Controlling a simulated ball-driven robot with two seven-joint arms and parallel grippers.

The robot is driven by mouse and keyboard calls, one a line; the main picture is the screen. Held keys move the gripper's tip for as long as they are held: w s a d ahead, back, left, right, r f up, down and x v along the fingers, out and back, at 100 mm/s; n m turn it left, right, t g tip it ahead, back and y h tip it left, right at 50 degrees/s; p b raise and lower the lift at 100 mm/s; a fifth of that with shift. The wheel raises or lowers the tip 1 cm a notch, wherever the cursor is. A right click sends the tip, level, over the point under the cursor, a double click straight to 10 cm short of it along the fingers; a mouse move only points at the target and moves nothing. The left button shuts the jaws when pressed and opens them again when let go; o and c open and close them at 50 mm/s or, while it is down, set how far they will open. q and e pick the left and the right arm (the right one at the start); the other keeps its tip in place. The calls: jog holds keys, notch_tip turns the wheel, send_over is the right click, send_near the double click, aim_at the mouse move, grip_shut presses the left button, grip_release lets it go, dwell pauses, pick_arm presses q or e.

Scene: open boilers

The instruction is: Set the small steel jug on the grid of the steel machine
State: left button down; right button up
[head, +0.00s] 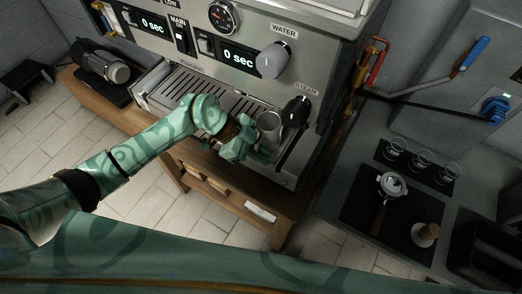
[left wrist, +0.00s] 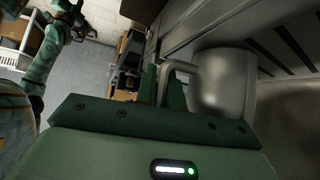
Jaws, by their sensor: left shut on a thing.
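The small steel jug (head: 268,128) is at the right part of the steel machine (head: 262,30), over or on its drip grid (head: 204,96). I cannot tell whether its base touches the grid. My left gripper (head: 244,142) is shut on the jug's handle, on the near left side. In the left wrist view the jug (left wrist: 222,82) shows large beside the green fingers (left wrist: 164,84), with its handle between them. The jug looks about upright in the head view. My right gripper is not seen in the head view.
A black steam knob (head: 296,110) is close to the jug's right. A grinder-like grey device (head: 102,66) stands left of the machine. On the right counter are glasses (head: 420,158), a portafilter (head: 390,186) and a tamper (head: 426,234). The grid's left part is bare.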

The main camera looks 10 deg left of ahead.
pick_arm(q)
jog(key=c, duration=1.4)
grip_release()
jog(key=shift+c, duration=0.2)
jog(key=p+v, duration=0.2)
jog(key=v, duration=1.4)
jog(key=shift+a+r, duration=0.1)
